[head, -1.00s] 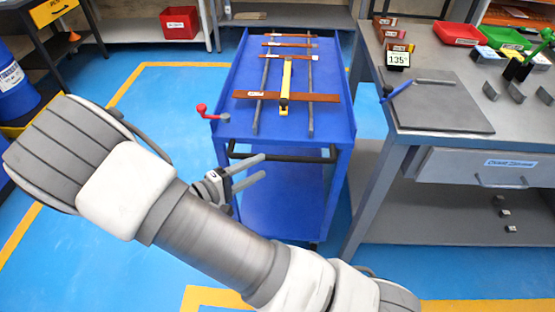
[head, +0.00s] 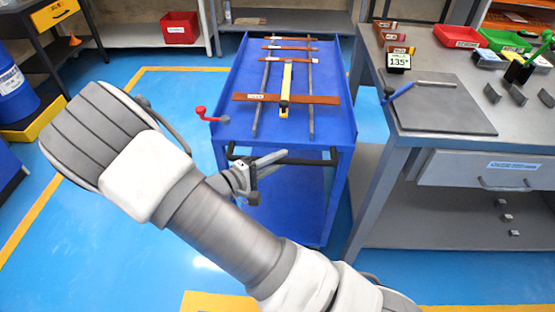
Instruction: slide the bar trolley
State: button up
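The blue bar trolley (head: 335,122) stands in the middle of the head view. Copper-coloured bars lie across two grey rails on its top, with a yellow rule (head: 286,85) running lengthwise. A red-knobbed lever (head: 201,113) sticks out at its left side. Its black handle (head: 315,160) crosses the near end. My gripper (head: 274,161) is at the left part of this handle, its fingers overlapping the handle in the picture. The fingers look close together. Whether they are closed around the handle or just in front of it cannot be told.
A grey workbench (head: 440,100) with an angle display (head: 398,62), coloured bins and a drawer stands close on the trolley's right. A shelf is behind the trolley. A blue drum (head: 14,90) is at far left. Blue floor with yellow lines is open on the left.

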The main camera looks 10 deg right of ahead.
grip_shut()
dwell(1.1)
